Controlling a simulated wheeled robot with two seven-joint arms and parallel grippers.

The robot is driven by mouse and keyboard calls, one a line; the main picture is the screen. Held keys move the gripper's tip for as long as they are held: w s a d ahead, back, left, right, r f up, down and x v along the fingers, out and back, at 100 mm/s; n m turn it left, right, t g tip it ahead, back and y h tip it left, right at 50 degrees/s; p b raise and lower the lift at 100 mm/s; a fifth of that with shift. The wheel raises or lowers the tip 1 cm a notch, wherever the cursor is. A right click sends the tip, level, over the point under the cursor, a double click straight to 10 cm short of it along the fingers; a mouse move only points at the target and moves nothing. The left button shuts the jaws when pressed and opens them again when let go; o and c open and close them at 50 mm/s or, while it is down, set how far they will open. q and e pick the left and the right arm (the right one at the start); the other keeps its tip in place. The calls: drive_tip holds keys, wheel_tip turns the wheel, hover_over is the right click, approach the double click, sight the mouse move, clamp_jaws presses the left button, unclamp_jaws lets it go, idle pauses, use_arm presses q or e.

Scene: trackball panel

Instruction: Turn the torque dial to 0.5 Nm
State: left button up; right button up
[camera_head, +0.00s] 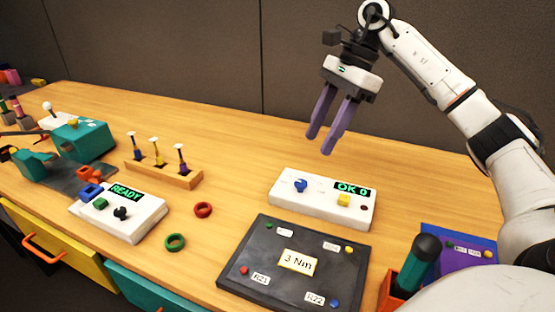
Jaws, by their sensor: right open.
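A white box (325,208) with a green display reading "OK 0" stands at the middle of the table. In front lies a dark panel (262,285) with a "3 Nm" card (298,262). My right gripper (320,144) is open and empty, raised above and behind the white box, fingers pointing down. My left gripper is out of view.
A second white box (148,222) reads "READY". Red (203,210) and green (175,243) rings lie beside it. A wooden rack (175,179) holds several drivers. A teal device (84,141) stands left. An orange holder (388,296) with a green-handled tool stands at right.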

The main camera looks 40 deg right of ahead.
sight(301, 182)
drive_tip(key=x, duration=0.3)
drive_tip(key=s+b+x, duration=0.1)
drive_tip(key=x, duration=0.1)
drive_tip(key=shift+d+f, duration=0.1)
drive_tip(key=x, duration=0.3)
drive_tip(key=shift+w+f, duration=0.15)
drive_tip(key=shift+f, duration=0.2)
drive_tip(key=shift+w+a+f, duration=0.1)
drive_tip(key=shift+a+f, duration=0.25)
drive_tip(key=shift+f, duration=0.05)
drive_tip(key=c, duration=1.1)
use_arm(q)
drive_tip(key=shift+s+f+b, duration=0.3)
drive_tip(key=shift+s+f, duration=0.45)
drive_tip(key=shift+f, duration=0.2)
use_arm(e)
drive_tip(key=shift+o, duration=0.2)
